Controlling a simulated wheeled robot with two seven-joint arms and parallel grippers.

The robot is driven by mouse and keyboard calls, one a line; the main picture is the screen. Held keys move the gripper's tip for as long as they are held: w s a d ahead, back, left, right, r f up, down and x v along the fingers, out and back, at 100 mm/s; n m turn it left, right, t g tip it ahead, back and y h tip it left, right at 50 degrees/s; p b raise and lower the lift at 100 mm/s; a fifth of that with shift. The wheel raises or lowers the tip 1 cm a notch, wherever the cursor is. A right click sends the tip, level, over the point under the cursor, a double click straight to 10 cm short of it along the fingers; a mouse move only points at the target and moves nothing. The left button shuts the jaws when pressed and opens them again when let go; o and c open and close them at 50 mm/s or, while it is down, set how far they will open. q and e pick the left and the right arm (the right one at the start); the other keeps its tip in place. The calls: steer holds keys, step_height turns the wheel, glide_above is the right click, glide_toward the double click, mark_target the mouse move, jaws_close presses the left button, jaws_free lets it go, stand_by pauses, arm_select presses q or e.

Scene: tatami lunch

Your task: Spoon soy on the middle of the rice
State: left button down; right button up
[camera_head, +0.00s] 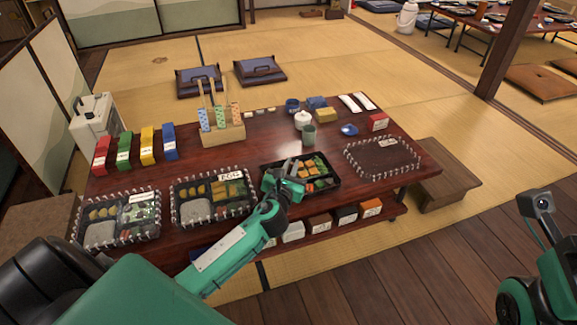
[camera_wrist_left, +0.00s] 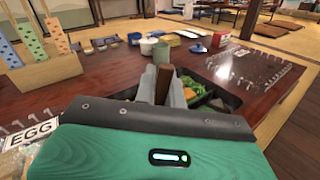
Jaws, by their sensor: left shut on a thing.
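My left gripper (camera_head: 292,168) is over the left part of an open black bento box (camera_head: 333,187), front middle of the table. It is shut on a brown wooden stick-like handle, seen end-up between the fingers in the left wrist view (camera_wrist_left: 163,84). The handle's lower end is hidden, so I cannot see a spoon bowl or any soy. Orange and green food (camera_head: 318,172) shows in the box; any rice there is hidden by my gripper.
Two covered bento boxes with grey-white patches (camera_head: 194,211) (camera_head: 99,239) stand at the left. A dark, pin-edged mat (camera_head: 383,158) lies at the right. A green cup (camera_head: 309,136), white pot (camera_head: 302,120) and wooden holder (camera_head: 222,133) stand behind.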

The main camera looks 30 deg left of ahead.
arm_select(q)
steer(key=shift+w+d, duration=0.1)
steer(key=shift+w+d+p, duration=0.35)
steer(key=shift+w+p, duration=0.05)
steer(key=shift+w, duration=0.05)
stand_by(0.4)
steer(key=shift+p, duration=0.3)
steer(key=shift+p, duration=0.45)
steer(key=shift+r, duration=0.1)
steer(key=shift+p, duration=0.3)
